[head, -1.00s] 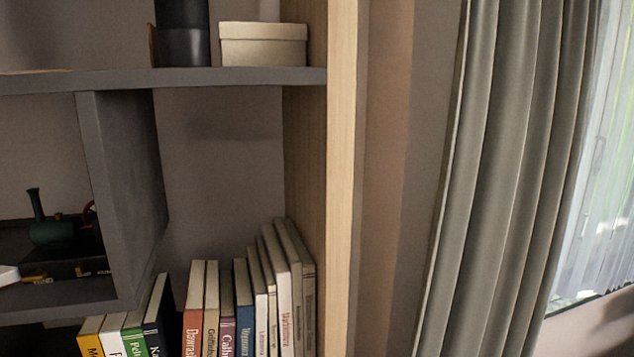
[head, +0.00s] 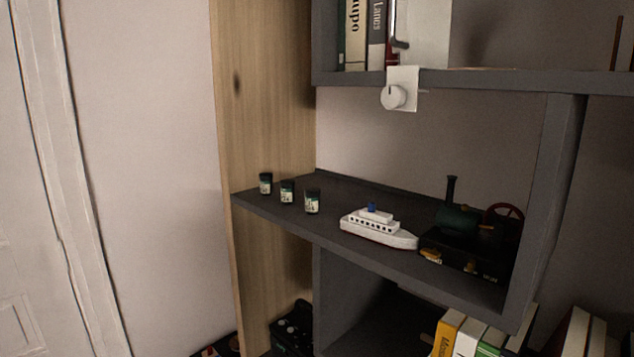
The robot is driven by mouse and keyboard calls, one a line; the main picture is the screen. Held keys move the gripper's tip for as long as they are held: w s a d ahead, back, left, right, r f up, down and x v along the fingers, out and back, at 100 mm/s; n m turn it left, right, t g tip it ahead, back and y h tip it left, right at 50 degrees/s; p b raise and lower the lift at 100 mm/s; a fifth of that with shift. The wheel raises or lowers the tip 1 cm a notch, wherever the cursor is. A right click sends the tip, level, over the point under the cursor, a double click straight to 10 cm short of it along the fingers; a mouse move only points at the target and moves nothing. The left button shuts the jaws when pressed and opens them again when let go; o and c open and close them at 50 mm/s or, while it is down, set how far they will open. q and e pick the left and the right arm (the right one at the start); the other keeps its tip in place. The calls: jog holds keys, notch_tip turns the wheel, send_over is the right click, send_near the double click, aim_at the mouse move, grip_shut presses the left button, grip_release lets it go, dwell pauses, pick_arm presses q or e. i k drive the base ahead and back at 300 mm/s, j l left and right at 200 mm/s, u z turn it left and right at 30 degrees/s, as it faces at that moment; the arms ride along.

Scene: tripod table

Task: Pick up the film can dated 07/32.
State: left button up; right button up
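Three small dark film cans with pale labels stand upright in a row on the grey shelf's left end in the head view. They are the left film can (head: 265,184), the middle film can (head: 287,192) and the right film can (head: 312,202). Their labels are too small to read, so I cannot tell which is dated 07/32. The cans stand apart from each other near the shelf's front edge. Neither of my grippers is in view.
On the same shelf (head: 400,262) stand a white toy ship (head: 378,229) and a dark model steam engine (head: 457,220). A white clamp with a knob (head: 394,97) hangs on the upper shelf's edge. A wooden side panel (head: 262,110) bounds the shelf at left.

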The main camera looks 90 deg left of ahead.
aim_at(265, 178)
jog(key=u, duration=3.05)
